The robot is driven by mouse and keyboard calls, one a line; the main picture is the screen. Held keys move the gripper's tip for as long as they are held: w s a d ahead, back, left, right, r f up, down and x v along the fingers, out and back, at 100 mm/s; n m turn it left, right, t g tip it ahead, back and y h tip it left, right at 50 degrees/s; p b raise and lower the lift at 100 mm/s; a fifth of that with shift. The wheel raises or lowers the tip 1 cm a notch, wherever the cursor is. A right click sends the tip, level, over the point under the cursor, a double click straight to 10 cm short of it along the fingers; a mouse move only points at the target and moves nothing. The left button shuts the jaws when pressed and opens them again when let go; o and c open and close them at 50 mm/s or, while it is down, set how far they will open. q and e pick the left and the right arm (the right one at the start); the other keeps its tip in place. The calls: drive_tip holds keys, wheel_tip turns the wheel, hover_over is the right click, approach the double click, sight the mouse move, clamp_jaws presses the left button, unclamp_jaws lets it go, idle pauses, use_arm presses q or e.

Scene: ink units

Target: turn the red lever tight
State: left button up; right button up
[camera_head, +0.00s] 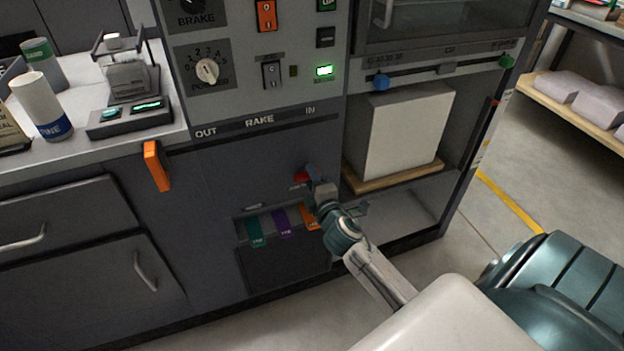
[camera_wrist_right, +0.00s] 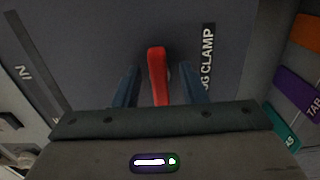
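The red lever (camera_head: 300,177) is on the dark front panel of the machine, below the RAKE slot. My right gripper (camera_head: 313,174) is at it and partly covers it. In the right wrist view the lever (camera_wrist_right: 157,75) stands between the two blue fingers of the right gripper (camera_wrist_right: 160,86). A gap shows on each side of the lever, so the fingers are open around it and not clamped. A label ending in "G CLAMP" (camera_wrist_right: 207,55) is on the panel beside the lever, its start hidden by a finger. My left gripper is not in view.
Green, purple and orange tags (camera_head: 282,224) hang in a recess just below the lever. An orange handle (camera_head: 156,166) sticks out at the left. A large white block (camera_head: 405,130) stands on a wooden board in the bay to the right.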

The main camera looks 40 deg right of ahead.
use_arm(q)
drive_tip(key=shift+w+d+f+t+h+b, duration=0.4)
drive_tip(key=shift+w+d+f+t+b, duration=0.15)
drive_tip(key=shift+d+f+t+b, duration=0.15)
use_arm(e)
drive_tip(key=v, duration=1)
drive_tip(key=shift+s, duration=0.4)
